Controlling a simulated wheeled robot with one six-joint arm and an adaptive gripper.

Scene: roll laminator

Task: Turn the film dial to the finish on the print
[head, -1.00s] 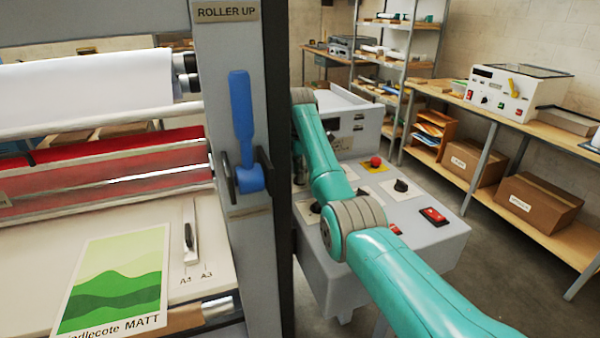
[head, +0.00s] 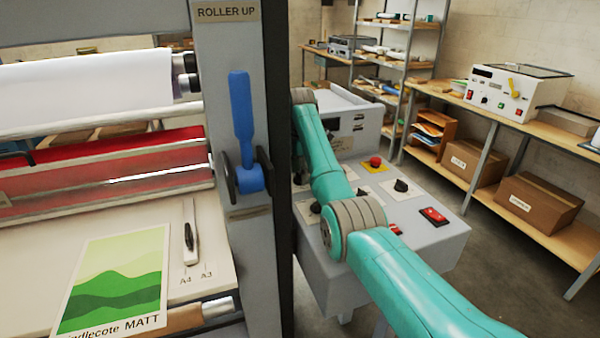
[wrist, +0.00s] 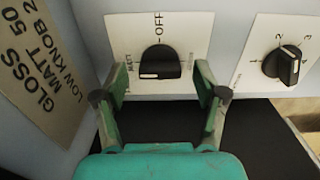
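The film dial (wrist: 159,63) is a black knob on a white plate in the wrist view. "OFF" is printed above it, and "MATT" is at its left, partly behind a finger. A white mark shows at the knob's lower left. My gripper (wrist: 163,92) is open, with one finger on each side of the dial and a visible gap on both sides. In the head view, the print (head: 115,275) shows green hills, with lettering ending in "MATT". The gripper and dial are hidden behind my arm there.
A second black knob (wrist: 284,65) with numbers sits to the right of the dial. A plate (wrist: 38,65) reading "GLOSS", "MATT 50" and "LOW KNOB 2" is at left. A red emergency button (head: 375,162) stands on the console. A blue lever (head: 243,130) is left of my arm.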

